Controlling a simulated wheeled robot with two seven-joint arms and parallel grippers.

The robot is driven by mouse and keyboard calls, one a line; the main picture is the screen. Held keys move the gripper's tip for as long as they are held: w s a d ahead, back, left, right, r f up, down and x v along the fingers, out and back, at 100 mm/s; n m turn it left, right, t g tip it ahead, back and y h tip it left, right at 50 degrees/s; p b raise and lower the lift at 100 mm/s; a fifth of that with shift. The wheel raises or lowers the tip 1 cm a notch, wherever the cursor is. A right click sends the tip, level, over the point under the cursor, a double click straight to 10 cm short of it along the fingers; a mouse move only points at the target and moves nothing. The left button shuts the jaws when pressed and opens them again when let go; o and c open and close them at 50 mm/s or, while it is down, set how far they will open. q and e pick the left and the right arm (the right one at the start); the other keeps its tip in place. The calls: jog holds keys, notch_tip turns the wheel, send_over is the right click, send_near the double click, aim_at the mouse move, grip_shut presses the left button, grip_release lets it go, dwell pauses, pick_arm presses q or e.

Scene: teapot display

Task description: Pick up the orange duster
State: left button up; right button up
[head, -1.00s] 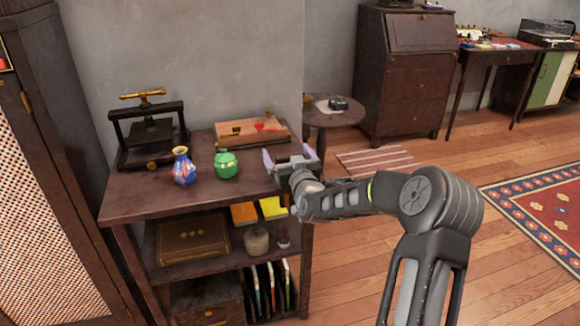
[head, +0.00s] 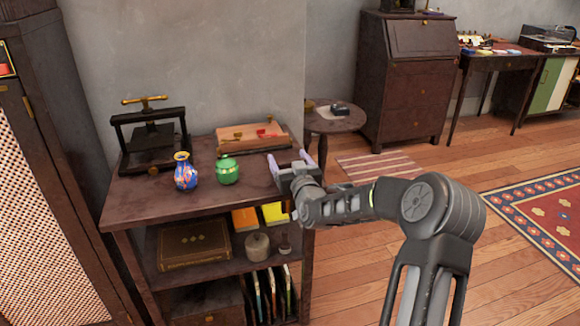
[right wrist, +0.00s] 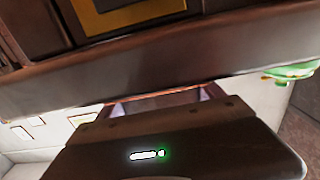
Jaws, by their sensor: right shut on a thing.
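I cannot make out an orange duster for certain in either view. My right gripper (head: 290,161) is at the right end of the dark wooden shelf unit's top (head: 150,197), beside the green pot (head: 228,170). Its pale fingers stand apart on either side of something I cannot make out. In the right wrist view my right gripper (right wrist: 160,104) shows its fingertips, with a thin reddish-brown strip across them; I cannot tell whether it is held or is behind. My left gripper is not in view.
A blue patterned vase (head: 185,172), a black press (head: 151,137) and a wooden box (head: 250,138) with red parts stand on the unit's top. A small round table (head: 335,122) is behind my right gripper.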

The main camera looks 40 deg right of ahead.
notch_tip(320, 180, up, 10)
jog(key=p, duration=0.1)
dwell(0.4)
jog(key=o, duration=0.8)
jog(key=c, duration=0.6)
